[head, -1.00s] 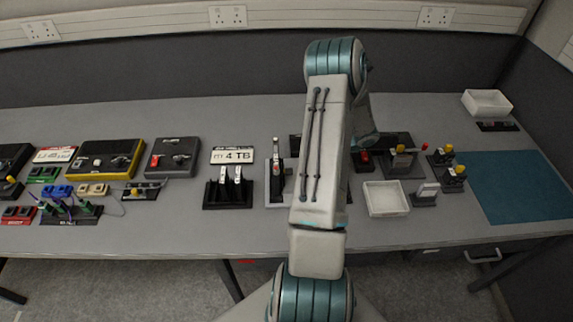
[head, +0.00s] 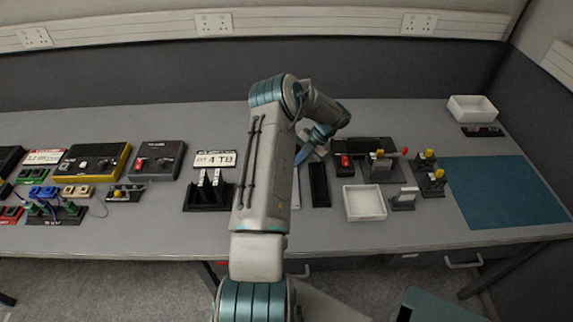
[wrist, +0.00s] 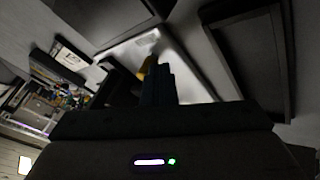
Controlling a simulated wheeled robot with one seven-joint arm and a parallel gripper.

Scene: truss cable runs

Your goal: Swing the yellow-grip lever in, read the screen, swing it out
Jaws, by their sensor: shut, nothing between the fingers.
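In the wrist view, a yellow piece (wrist: 147,67) shows just beyond the dark fingers of my gripper (wrist: 158,70). It stands over a pale panel (wrist: 190,75); I cannot tell whether the fingers touch it. My gripper is shut, with nothing seen between its fingers. In the head view, my gripper (head: 304,155) is low over the bench, beside my arm, which hides most of that panel. Yellow grips also show on a lever block (head: 380,170) and on a small dark fixture (head: 432,182) to the right. I cannot tell which part is the screen.
A white tray (head: 364,203) and a small stand with a pale plate (head: 403,199) are right of my arm. A black fixture with two white levers (head: 208,192) is left. A teal mat (head: 505,190) lies clear at the right.

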